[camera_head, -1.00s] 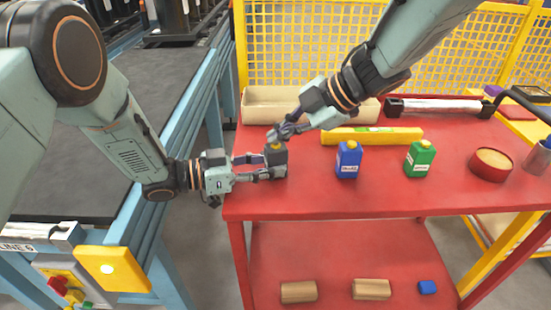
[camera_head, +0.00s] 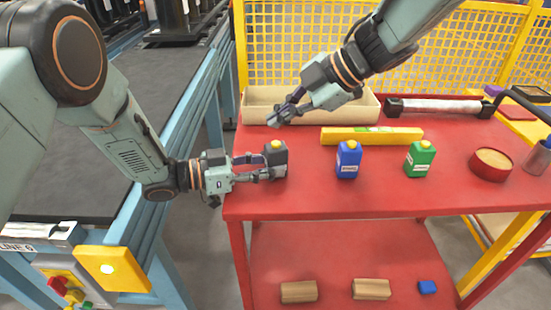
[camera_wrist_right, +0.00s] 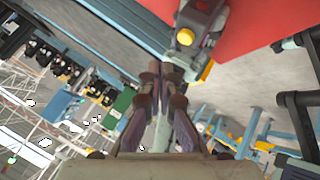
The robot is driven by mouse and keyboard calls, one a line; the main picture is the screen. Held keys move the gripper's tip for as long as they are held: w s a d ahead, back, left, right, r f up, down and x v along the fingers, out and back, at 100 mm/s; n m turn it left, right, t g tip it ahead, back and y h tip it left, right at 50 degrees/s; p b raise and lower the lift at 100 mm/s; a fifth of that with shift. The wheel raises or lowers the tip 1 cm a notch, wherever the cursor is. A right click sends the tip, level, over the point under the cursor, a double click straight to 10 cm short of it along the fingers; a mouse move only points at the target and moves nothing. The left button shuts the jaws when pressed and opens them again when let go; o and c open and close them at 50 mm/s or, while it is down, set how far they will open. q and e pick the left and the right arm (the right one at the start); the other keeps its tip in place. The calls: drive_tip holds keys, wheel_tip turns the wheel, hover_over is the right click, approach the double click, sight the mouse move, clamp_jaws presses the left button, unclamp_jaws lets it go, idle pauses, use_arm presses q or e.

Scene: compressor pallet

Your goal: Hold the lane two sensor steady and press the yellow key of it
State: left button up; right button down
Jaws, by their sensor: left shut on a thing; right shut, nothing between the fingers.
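The lane two sensor appears to be the dark grey block (camera_head: 277,155) with a yellow key (camera_head: 276,143) on top, upright at the left end of the red table. My left gripper (camera_head: 272,168) is shut on it from the left. My right gripper (camera_head: 274,121) is shut and empty, above and behind the sensor and apart from it. In the right wrist view, the closed right fingers (camera_wrist_right: 161,72) point toward the table edge, and the yellow key (camera_wrist_right: 185,37) shows just beyond them. The sensor's left side is partly hidden by the left fingers.
A blue container (camera_head: 348,160) and a green container (camera_head: 420,158) stand to the right on the red table (camera_head: 310,195). A yellow bar (camera_head: 372,136) and a beige tray (camera_head: 255,108) lie behind. A red round tin (camera_head: 490,164) is farther right.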

drive_tip(key=shift+r, duration=1.4)
use_arm(q)
drive_tip(key=o, duration=0.9)
drive_tip(key=shift+o, duration=0.2)
drive_tip(key=v, duration=1.2)
drive_tip(key=shift+f, duration=0.1)
